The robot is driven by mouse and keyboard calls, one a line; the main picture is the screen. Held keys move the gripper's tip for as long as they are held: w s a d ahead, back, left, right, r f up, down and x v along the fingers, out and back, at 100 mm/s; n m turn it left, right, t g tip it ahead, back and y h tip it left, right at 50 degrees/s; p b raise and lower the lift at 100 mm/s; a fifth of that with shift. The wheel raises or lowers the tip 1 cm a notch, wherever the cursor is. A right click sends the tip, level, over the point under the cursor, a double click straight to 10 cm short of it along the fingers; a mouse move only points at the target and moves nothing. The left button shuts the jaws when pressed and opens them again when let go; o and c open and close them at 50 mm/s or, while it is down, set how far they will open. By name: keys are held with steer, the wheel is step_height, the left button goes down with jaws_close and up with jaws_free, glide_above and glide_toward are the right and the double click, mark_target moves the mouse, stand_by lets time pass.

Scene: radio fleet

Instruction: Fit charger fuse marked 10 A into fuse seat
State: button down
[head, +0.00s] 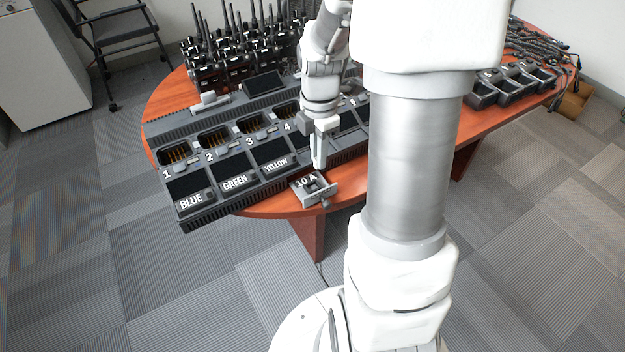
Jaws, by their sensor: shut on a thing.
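My gripper (319,163) points down just above a small grey block marked 10 A, the fuse seat (328,195), at the table's front edge. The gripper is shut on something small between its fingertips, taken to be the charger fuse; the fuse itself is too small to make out. The seat has a dark square opening in its top, almost directly below the fingertips. I cannot tell whether the fuse touches the seat or is in the opening.
A long charger (222,160) with numbered bays and colour labels BLUE, GREEN and YELLOW lies left of the seat. Several radios (208,78) stand behind it on the wooden table (163,98). More chargers (484,94) and cables sit at the right. My arm hides the table's middle.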

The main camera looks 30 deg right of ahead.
mark_target(313, 189)
steer(key=shift+s+a+f, duration=0.2)
steer(key=shift+a+f, duration=0.1)
steer(key=shift+a, duration=0.15)
steer(key=shift+s+a+f, duration=0.2)
steer(key=shift+a+f, duration=0.1)
steer(key=shift+a, duration=0.15)
steer(key=shift+f, duration=0.2)
steer(key=shift+f+b, duration=0.9)
steer(key=shift+f, duration=0.95)
steer(key=shift+f, duration=0.2)
steer(key=c, duration=1.2)
jaws_free()
steer(key=shift+o, duration=0.2)
steer(key=shift+r, duration=0.1)
step_height(313, 189, up, 12)
steer(key=p, duration=0.3)
steer(key=shift+r+p, duration=0.15)
steer(key=shift+p, duration=0.2)
